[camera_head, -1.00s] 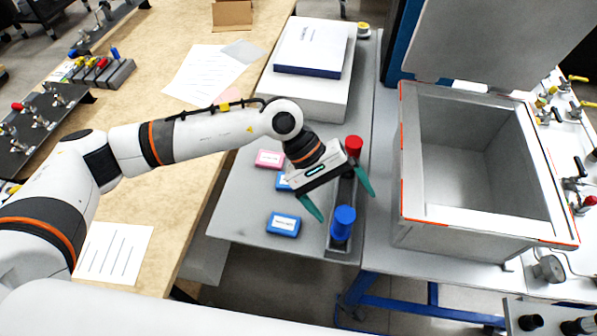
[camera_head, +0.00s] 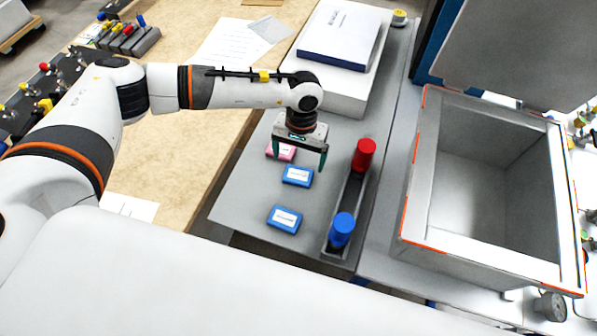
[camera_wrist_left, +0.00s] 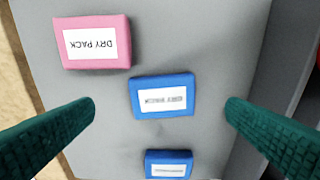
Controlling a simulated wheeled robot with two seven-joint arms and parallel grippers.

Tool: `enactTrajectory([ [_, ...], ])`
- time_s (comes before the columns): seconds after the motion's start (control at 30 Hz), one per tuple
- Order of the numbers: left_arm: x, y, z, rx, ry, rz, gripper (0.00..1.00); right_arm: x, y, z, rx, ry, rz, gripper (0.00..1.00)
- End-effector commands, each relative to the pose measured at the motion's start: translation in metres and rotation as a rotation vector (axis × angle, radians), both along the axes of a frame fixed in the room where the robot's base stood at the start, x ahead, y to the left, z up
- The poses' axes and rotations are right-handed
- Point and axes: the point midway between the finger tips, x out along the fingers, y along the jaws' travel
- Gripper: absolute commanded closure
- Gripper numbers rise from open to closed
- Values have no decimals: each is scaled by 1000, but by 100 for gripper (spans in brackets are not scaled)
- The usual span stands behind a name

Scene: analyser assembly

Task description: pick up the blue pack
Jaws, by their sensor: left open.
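Two blue packs with white labels lie flat on the grey table. One blue pack (camera_head: 298,176) is in the middle and the other blue pack (camera_head: 285,219) is nearer the front. In the left wrist view the middle pack (camera_wrist_left: 163,97) lies between and beyond the fingertips, and the front one (camera_wrist_left: 169,164) shows at the bottom edge. A pink pack (camera_head: 287,152) labelled "DRY PACK" lies behind them; it also shows in the left wrist view (camera_wrist_left: 92,43). My left gripper (camera_head: 298,168) is open and empty above the packs, fingers pointing down. My right gripper is out of view.
A dark rack (camera_head: 350,200) holding a red-capped (camera_head: 363,154) and a blue-capped cylinder (camera_head: 342,229) stands right of the packs. A white box (camera_head: 339,83) is behind. An open grey chest (camera_head: 426,195) stands at the right. Bare table (camera_head: 245,195) lies left of the packs.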

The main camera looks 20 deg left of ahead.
Motion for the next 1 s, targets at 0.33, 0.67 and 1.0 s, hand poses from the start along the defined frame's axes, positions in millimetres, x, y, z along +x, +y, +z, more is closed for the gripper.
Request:
enactTrajectory([
  [0.33,-12,-3,-44,-1,4,1,5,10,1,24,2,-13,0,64],
  [0.67,-12,-2,-50,-1,1,0,8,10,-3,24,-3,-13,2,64],
  [1.0,-11,-2,-50,-1,1,1,54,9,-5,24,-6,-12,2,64],
])
